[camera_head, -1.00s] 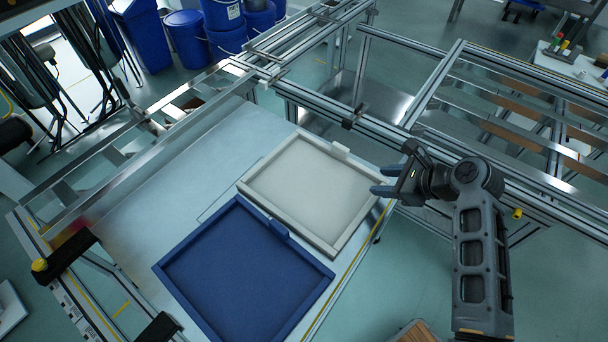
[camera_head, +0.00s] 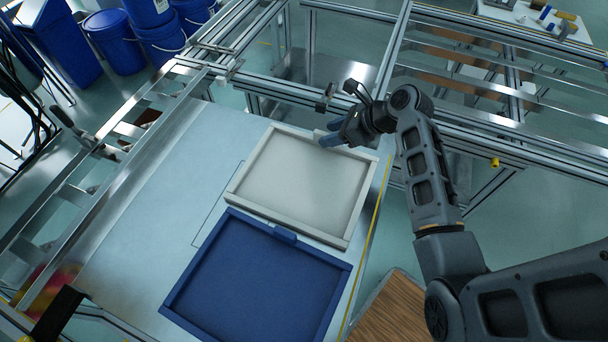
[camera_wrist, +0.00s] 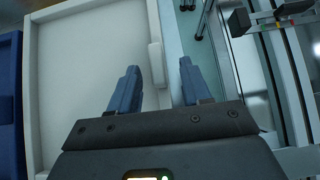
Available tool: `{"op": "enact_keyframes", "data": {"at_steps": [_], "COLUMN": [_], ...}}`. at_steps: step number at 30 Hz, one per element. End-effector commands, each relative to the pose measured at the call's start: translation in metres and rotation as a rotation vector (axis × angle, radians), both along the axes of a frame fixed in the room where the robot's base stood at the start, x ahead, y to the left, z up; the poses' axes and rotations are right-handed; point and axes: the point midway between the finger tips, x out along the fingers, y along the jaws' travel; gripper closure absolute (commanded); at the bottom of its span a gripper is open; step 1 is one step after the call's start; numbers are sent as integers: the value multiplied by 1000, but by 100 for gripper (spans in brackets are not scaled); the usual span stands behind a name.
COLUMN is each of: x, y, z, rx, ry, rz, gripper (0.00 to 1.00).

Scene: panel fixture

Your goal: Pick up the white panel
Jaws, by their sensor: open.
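The white panel (camera_head: 300,185) is a shallow tray with a raised rim, lying flat on the pale table (camera_head: 190,215). A small raised tab (camera_wrist: 156,62) stands on its rim; in the head view my gripper partly covers it. My gripper (camera_head: 328,135) is over the panel's upper right edge. In the wrist view my gripper (camera_wrist: 160,72) is open, with one blue finger over the panel's inside and the other past its outer edge. The tab lies a little ahead, between the lines of the fingers. Nothing is held.
A blue panel (camera_head: 255,280) lies just below the white one on the table. Metal frame rails (camera_head: 270,95) run along the table's far side, close behind my gripper. A wooden-topped surface (camera_head: 395,308) is at the lower right. Blue buckets (camera_head: 155,40) stand at the upper left.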

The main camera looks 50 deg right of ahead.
Motion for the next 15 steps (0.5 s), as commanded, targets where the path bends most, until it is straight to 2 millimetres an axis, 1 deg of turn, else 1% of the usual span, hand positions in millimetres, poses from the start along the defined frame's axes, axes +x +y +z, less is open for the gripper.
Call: {"op": "enact_keyframes", "data": {"at_steps": [3, 6, 15], "x": [13, 20, 23], "y": [6, 8, 9], "z": [-13, -20, -23], "rx": [0, 0, -1], "ry": [1, 1, 0], "rz": [1, 0, -1], "gripper": [52, 52, 52]}}
